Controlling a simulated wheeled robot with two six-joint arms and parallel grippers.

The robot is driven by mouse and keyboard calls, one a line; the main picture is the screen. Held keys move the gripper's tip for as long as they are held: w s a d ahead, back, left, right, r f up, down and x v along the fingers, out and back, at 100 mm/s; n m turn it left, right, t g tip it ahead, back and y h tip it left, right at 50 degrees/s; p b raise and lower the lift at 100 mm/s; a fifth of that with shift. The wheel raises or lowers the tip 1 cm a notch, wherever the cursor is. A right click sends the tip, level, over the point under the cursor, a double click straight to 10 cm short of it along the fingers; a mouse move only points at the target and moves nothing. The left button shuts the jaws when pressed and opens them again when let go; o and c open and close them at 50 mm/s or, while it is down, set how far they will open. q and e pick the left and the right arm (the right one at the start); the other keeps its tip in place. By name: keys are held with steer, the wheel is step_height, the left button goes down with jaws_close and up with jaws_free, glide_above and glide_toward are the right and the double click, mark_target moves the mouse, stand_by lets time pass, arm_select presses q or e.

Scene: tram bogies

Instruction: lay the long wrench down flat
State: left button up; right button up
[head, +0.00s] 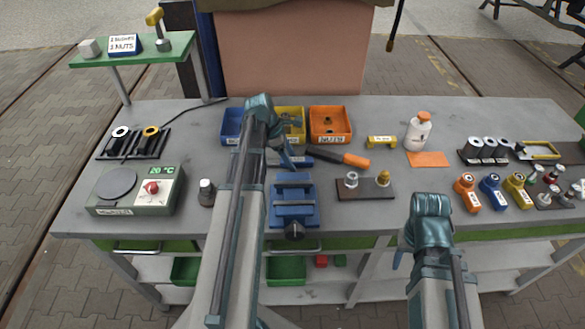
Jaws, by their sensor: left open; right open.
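A long dark tool with an orange end (354,160) lies slantwise on the bench behind the blue vise (293,212). It looks like the long wrench, but its left end is small and unclear. My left gripper (287,158) is open, pointing down just left of that tool, above the back of the vise. My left forearm crosses the bench and hides part of the blue bin. My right gripper (398,258) is open and partly hidden behind my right wrist, at the bench's front edge, away from the tool.
Yellow (293,124) and orange (330,124) bins stand at the back. A dark block (365,190) with two fittings and a white bottle (418,132) stand to the right. A scale (135,190) stands left. Bare grey bench (460,120) shows at the back right.

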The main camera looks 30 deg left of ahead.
arm_select(q)
jaws_close()
stand_by(0.3)
steer(key=shift+r, duration=0.1)
